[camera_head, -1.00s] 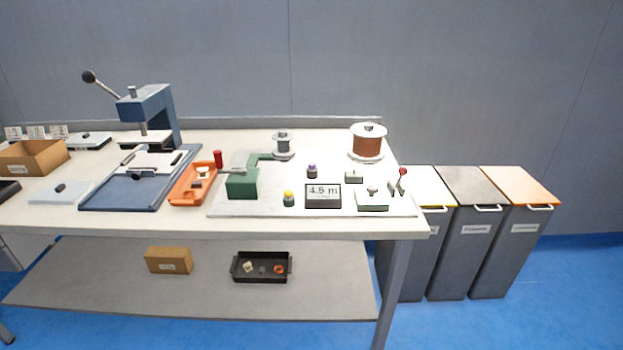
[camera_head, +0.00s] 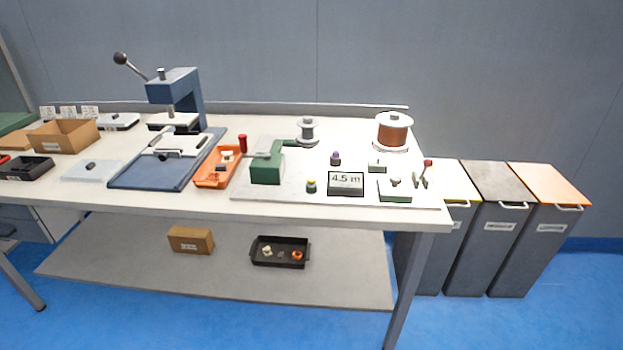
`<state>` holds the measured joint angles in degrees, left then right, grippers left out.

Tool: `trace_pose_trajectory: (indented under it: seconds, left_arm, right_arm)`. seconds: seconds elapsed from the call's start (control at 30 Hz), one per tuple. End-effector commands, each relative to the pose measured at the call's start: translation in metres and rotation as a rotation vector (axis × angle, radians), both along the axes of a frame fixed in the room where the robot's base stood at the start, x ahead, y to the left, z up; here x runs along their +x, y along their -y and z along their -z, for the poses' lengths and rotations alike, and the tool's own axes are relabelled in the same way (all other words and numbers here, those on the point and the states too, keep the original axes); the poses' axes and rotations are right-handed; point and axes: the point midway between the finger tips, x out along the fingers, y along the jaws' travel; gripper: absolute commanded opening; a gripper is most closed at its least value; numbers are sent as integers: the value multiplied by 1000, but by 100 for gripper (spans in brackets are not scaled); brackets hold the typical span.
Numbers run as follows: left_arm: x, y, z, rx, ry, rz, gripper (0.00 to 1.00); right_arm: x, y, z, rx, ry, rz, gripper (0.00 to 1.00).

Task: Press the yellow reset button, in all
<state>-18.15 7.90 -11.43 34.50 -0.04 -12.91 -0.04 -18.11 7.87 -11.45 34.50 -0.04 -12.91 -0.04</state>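The yellow reset button (camera_head: 311,182) sits on a small dark base at the front of the coil winder's pale board (camera_head: 260,196). It stands just left of the display (camera_head: 346,183), which reads 4.5 m. A similar purple-topped button (camera_head: 335,157) stands behind it. The green winder body (camera_head: 267,168) with a red handle (camera_head: 243,143) is to the left of the yellow button. Neither of my grippers shows in the head view. Nothing hides the yellow button from the front.
A copper wire spool (camera_head: 392,130) stands at the back right. An orange tray (camera_head: 208,181) and a blue lever press (camera_head: 176,90) are to the left. A lower shelf (camera_head: 340,285) holds a carton and black tray. Several bins (camera_head: 487,235) stand right of the table.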

Motion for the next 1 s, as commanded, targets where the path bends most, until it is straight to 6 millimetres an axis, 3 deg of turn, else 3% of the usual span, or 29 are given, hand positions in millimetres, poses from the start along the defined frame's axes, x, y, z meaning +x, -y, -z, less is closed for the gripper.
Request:
trace_pose_trajectory:
  seconds: [0.03,0.2,1.0]
  left_arm:
    - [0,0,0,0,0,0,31]
    - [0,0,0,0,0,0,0]
    - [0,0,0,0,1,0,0]
  right_arm:
    - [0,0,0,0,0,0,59]
    - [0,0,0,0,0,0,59]
    - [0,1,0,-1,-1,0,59]
